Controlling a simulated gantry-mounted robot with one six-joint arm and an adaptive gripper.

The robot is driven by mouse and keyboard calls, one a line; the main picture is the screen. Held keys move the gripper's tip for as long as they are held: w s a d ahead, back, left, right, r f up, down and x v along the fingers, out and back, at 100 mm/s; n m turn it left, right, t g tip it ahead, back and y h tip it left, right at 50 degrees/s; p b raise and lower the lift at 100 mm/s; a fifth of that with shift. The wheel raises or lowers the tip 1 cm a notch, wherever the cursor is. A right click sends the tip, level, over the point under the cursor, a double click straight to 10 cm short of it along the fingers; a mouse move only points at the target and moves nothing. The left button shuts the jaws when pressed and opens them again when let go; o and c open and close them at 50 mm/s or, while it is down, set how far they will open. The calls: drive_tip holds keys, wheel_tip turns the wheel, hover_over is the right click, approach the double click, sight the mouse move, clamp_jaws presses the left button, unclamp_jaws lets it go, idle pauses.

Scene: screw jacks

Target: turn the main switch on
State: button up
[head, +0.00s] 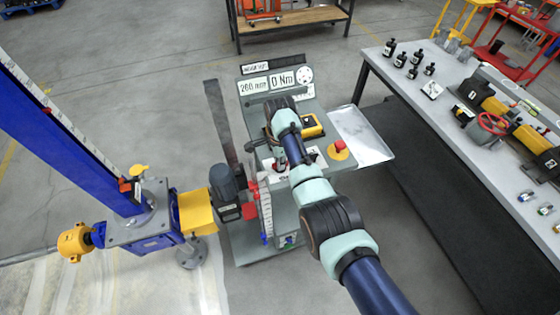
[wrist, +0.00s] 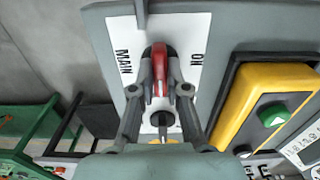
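The main switch has a red handle (wrist: 159,58) on a white plate (wrist: 190,24) marked MAIN on the left and ON on the right in the wrist view. The handle points along the picture's vertical, between the two words. My gripper (wrist: 160,85) has its fingers closed in on both sides of the red handle and appears to grip it.
A yellow box with a green button (wrist: 272,114) sits close right of the switch. A red stop button (head: 340,146) is on the console's right. A blue screw jack (head: 150,225) stands left, a workbench (head: 460,130) right.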

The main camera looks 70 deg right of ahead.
clamp_jaws()
drive_tip(key=n+p, duration=0.1)
drive_tip(key=n, duration=0.2)
drive_tip(key=shift+r+n+p, duration=0.15)
drive_tip(key=shift+n+p, duration=0.15)
drive_tip(key=shift+p, duration=0.05)
drive_tip(key=n+p, duration=0.1)
drive_tip(key=n, duration=0.9)
drive_tip(key=shift+p, duration=0.4)
drive_tip(key=shift+n, duration=2.1)
drive_tip(key=o, duration=0.7)
unclamp_jaws()
drive_tip(key=shift+o, duration=0.2)
